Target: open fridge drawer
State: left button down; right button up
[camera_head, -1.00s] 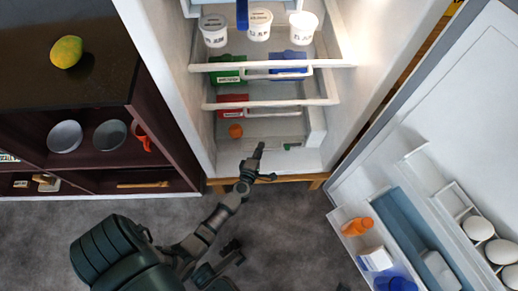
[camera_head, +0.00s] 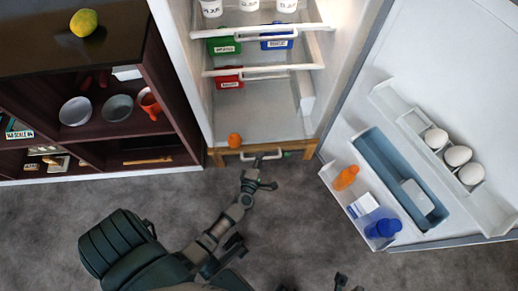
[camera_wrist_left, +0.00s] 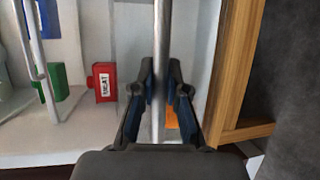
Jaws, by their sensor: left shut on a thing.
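The open fridge stands ahead. Its clear bottom drawer is partly out; its pale handle bar (camera_head: 262,155) shows at the front. An orange (camera_head: 235,140) and a small green item (camera_head: 286,154) are near the drawer's front. My left gripper (camera_head: 260,178) is at the handle. In the left wrist view, my left gripper (camera_wrist_left: 158,75) is shut on the grey handle bar (camera_wrist_left: 157,125), which runs between its fingers. Part of the orange (camera_wrist_left: 171,116) shows behind them. Dark tips at the head view's bottom edge look like my right gripper (camera_head: 347,283); its jaw state is unclear.
The fridge door (camera_head: 440,90) stands open at right, its shelves holding eggs (camera_head: 458,156) and bottles. A dark cabinet (camera_head: 110,90) stands left. Fridge shelves above hold a red box (camera_head: 229,77) and white tubs (camera_head: 249,5). Grey floor (camera_head: 300,220) in front is clear.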

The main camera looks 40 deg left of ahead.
pick_arm(q)
jog(key=shift+s+d+f, duration=0.2)
jog(key=shift+s, duration=0.1)
jog(key=c, duration=1.5)
grip_release()
jog(key=shift+o, duration=0.2)
jog(key=shift+w, duration=0.1)
jog(key=v, duration=1.2)
